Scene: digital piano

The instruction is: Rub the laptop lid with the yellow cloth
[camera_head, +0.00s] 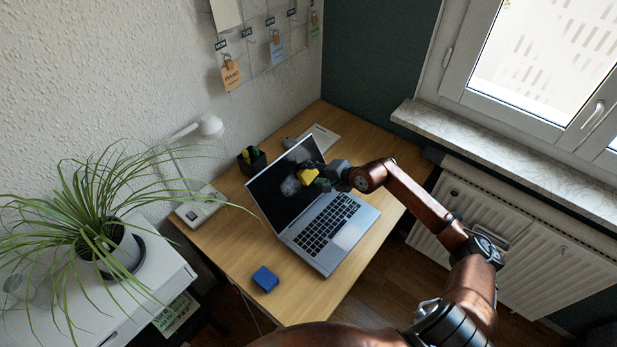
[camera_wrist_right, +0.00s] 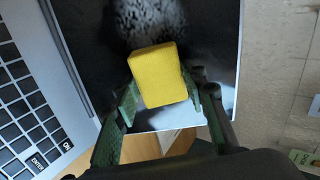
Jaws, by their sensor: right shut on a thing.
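The laptop stands open on the wooden desk, with its keyboard (camera_head: 326,224) facing up and its lid (camera_head: 270,190) raised. The dark inner face of the lid has a pale grey smudge (camera_head: 290,187), which also shows at the top of the right wrist view (camera_wrist_right: 145,18). The yellow cloth (camera_head: 307,176) looks like a thick block. My right gripper (camera_head: 322,180) is shut on it, with a green finger on each side in the wrist view. The cloth (camera_wrist_right: 158,75) is in front of the lid's inner face, beside the smudge; contact cannot be told. My left gripper is not in view.
A pen cup (camera_head: 252,162), a white lamp (camera_head: 207,126) and a flat grey item (camera_head: 319,138) are behind. A plant (camera_head: 110,235) spreads at left. A window and radiator (camera_head: 520,250) are at right.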

